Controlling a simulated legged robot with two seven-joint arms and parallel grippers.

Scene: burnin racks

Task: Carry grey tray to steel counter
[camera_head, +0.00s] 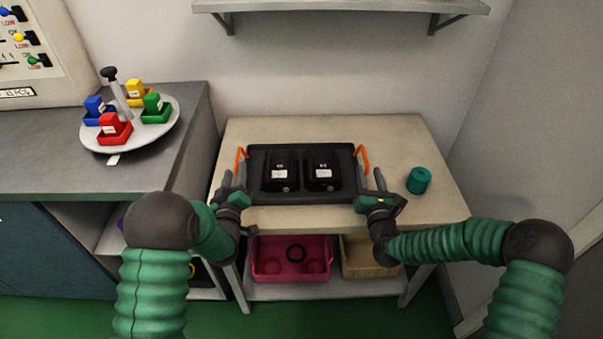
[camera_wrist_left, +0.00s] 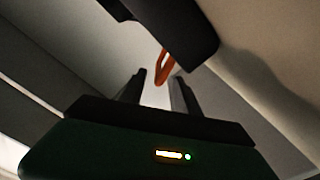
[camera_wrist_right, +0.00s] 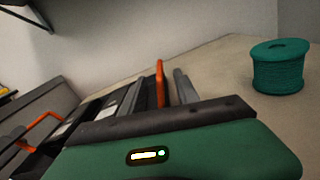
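The dark grey tray (camera_head: 300,195) sits on the light-topped table (camera_head: 430,200). It has an orange handle at each end and holds two black boxes (camera_head: 280,172) with white labels. My left gripper (camera_head: 232,176) is at the left handle (camera_head: 240,158); in the left wrist view its fingers are apart, with the handle (camera_wrist_left: 163,66) just beyond the tips. My right gripper (camera_head: 371,180) is at the right handle (camera_head: 362,158); in the right wrist view the handle (camera_wrist_right: 160,84) is close beside a finger, and the fingers look apart. The grey steel counter (camera_head: 50,170) is at the left.
A round white stand (camera_head: 145,142) with several coloured bins is on the counter. A teal spool (camera_head: 419,180) stands right of the tray. A pink bin (camera_head: 290,275) and a tan bin (camera_head: 370,262) are on the shelf below. A wall shelf (camera_head: 340,6) hangs above. The counter's front is clear.

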